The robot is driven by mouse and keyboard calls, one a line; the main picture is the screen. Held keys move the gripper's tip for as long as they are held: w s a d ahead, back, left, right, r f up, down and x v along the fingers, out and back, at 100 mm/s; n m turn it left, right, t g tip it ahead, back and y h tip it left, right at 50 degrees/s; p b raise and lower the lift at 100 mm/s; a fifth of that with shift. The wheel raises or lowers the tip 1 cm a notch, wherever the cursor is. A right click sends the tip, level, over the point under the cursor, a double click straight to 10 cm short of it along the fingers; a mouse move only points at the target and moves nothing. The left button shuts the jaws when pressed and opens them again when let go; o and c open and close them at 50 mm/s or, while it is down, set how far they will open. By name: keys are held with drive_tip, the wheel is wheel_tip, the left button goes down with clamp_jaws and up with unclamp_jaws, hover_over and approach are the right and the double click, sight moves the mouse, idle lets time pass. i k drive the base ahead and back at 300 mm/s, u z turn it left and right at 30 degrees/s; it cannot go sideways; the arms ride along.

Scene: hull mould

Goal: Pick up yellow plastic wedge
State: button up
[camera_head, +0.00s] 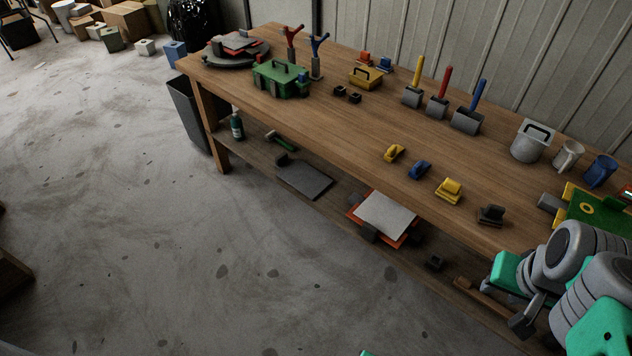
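Two small yellow pieces lie near the front edge of the wooden table in the head view. One yellow piece (394,153) is low and sloping, with a blue piece (419,170) of similar shape to its right. The other yellow piece (449,190) is blockier, with a rounded top. I cannot tell for certain which is the plastic wedge. My arm is at the lower right, apart from both. A dark part at its end (524,322) looks like my gripper, at the table's front edge; its fingers are not clear.
The wooden table (340,125) also bears a dark piece (491,215), a green toolbox (281,79), a yellow box (366,77), holders with coloured rods, and mugs (568,156). A lower shelf holds sheets (387,216). The concrete floor (130,200) to the left is mostly clear.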

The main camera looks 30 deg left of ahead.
sight(394, 150)
drive_tip(key=u, duration=1.9)
drive_tip(key=i, duration=1.75)
drive_tip(key=z, duration=0.7)
drive_tip(key=i, duration=0.65)
drive_tip(key=z, duration=0.6)
